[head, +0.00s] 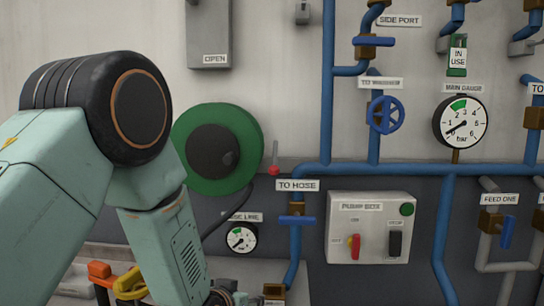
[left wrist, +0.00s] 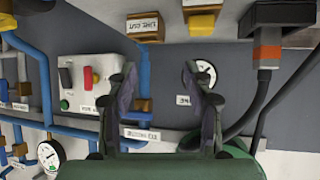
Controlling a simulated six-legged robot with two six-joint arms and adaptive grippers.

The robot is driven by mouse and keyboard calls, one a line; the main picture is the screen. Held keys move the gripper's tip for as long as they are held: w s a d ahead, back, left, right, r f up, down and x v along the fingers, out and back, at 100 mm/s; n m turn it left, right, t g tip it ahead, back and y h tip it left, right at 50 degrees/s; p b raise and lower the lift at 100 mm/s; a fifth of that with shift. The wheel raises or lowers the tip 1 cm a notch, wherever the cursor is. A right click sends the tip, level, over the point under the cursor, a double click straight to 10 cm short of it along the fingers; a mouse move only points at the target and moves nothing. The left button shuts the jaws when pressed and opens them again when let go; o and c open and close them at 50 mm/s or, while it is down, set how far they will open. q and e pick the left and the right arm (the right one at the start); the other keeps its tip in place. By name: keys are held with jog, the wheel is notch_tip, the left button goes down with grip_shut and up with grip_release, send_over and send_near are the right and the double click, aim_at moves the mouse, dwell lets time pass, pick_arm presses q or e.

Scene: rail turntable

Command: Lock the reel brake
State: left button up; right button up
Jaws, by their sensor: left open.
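A green hose reel (head: 244,150) with a dark hub is on the wall left of centre in the head view, partly behind my left arm. A small upright lever with a red base (head: 274,168) stands just right of the reel; I cannot tell if it is the brake. My left gripper (left wrist: 168,82) is open and empty in the left wrist view, its fingers pointing toward the grey wall by a small gauge (left wrist: 203,73). A green curved edge at the lower right there may be the reel (left wrist: 243,143). In the head view the gripper is mostly below the frame.
The TO HOSE valve with its blue handle (head: 297,220) and the pump box (head: 340,232) are right of the reel. Blue pipes (head: 420,170) run across the wall. A dark hose (left wrist: 283,100) hangs at the right in the left wrist view.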

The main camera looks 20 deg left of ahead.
aim_at(272, 171)
pick_arm(q)
jog(key=w+r+t+p, duration=0.1)
jog(key=w+r+t, duration=0.35)
jog(key=r, duration=0.75)
jog(key=w+r+t+p, duration=0.1)
jog(key=w+r+t, duration=0.1)
jog(key=w+r, duration=0.95)
jog(key=w+r+p, duration=0.1)
jog(key=w, duration=0.1)
jog(key=shift+d, duration=0.3)
jog(key=shift+w+f, duration=0.15)
jog(key=shift+w, duration=0.45)
pick_arm(e)
jog(key=shift+r, duration=2.15)
pick_arm(q)
jog(key=shift+s, duration=0.1)
jog(key=shift+c, duration=0.8)
grip_shut()
